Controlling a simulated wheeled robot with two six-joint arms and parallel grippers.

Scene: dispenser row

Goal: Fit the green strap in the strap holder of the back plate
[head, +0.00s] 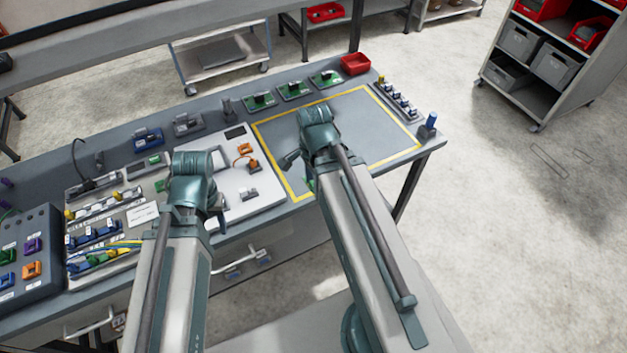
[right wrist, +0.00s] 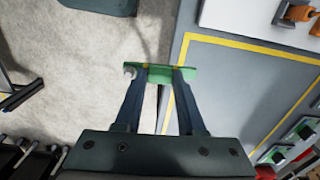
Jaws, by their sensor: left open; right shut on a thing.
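My right gripper (right wrist: 164,78) is shut on the green strap (right wrist: 166,72), a short flat piece with a pale hook at its left end in the right wrist view. In the head view the arm mostly hides it; a little green (head: 308,184) shows below the wrist near the bench's front edge. A white plate (head: 226,158), which looks like the back plate, lies on the bench left of my right arm. It carries orange parts (head: 246,149) and a grey holder (head: 249,194); I cannot tell which is the strap holder. My left gripper (head: 218,207) is open over the plate's left part, partly hidden by its arm.
A yellow-outlined grey area (head: 375,125) right of the plate is clear apart from my arm above it. Green boards (head: 294,91) and a red bin (head: 355,64) line the back edge. Trays of coloured parts (head: 95,235) and a dispenser box (head: 28,250) fill the left.

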